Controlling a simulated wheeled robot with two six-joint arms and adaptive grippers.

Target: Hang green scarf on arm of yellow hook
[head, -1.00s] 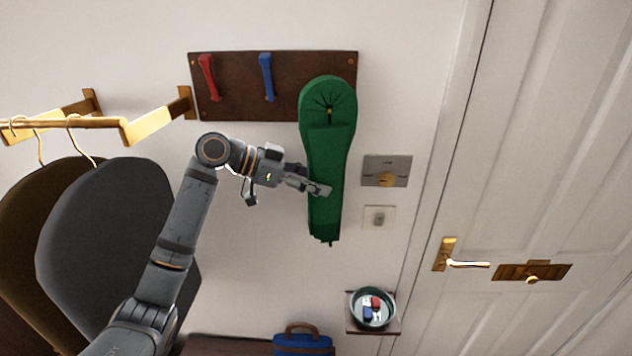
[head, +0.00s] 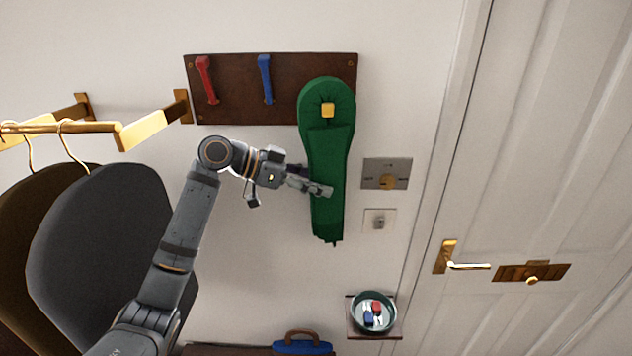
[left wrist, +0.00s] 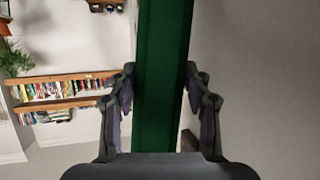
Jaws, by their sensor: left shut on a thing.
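The green scarf (head: 326,160) hangs upright in front of the right part of the dark hook board. The tip of the yellow hook (head: 327,110) shows through the opening in the scarf's upper loop; the rest of the hook is hidden behind the scarf. My left gripper (head: 322,190) is shut on the scarf at mid-length, coming from the left. In the left wrist view the scarf (left wrist: 162,80) runs between both fingers (left wrist: 160,85). My right gripper is not in view.
The board (head: 230,110) also bears a red hook (head: 206,80) and a blue hook (head: 265,79). Hangers with dark garments (head: 95,240) are at left. A switch plate (head: 387,174), a small shelf with a bowl (head: 373,312), and a white door (head: 540,130) are at right.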

